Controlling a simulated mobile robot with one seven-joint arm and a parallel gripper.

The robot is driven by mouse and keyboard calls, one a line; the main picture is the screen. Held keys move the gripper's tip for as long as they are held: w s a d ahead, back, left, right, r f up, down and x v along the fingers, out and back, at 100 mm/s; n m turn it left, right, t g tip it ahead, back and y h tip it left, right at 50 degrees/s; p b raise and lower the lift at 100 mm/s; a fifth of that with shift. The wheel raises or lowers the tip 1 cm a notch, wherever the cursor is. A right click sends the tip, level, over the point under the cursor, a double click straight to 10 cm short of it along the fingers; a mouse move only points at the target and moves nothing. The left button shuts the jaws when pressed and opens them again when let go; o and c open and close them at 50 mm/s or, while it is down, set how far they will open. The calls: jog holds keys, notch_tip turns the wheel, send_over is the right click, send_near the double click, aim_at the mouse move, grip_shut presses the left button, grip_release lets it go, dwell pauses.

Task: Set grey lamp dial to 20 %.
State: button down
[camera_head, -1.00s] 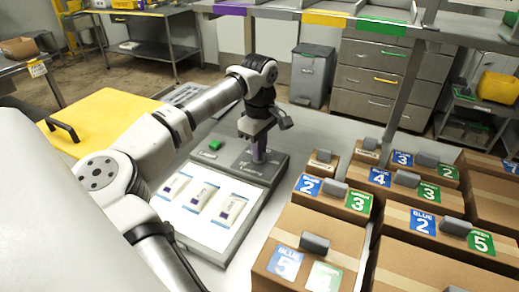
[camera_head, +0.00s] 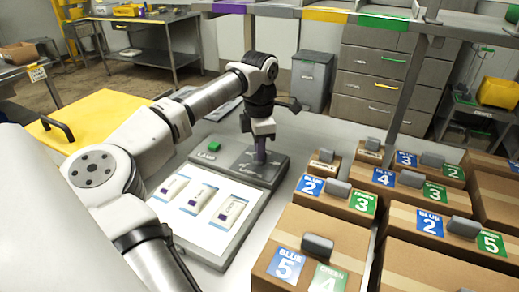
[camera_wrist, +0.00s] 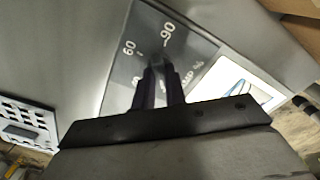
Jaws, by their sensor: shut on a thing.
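The lamp unit is a grey box with a lit white panel (camera_head: 201,214) and a dark dial plate (camera_head: 240,172) behind it. In the wrist view the dial plate (camera_wrist: 140,48) shows the marks 60 and 90 and part of a "%" label. My gripper (camera_head: 260,157) points down at the plate, its purple fingers shut on the grey lamp dial (camera_wrist: 158,62). The fingers hide most of the dial, and I cannot read its pointer. In the wrist view my gripper (camera_wrist: 157,72) shows from behind.
Three pouches lie on the lit panel, one of them the right pouch (camera_head: 229,211). A green button (camera_head: 214,145) sits left of the dial plate. Several labelled cardboard boxes, such as the front box (camera_head: 330,235), crowd the right side. A yellow board (camera_head: 95,115) lies at left.

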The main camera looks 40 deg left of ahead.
jog(key=shift+n, duration=0.6)
jog(key=c, duration=1.4)
grip_release()
jog(key=shift+c, duration=0.2)
jog(key=shift+r, duration=0.1)
notch_tip(320, 180, up, 14)
jog(key=p, duration=1)
jog(key=shift+s+f, duration=0.1)
jog(key=shift+f, duration=0.1)
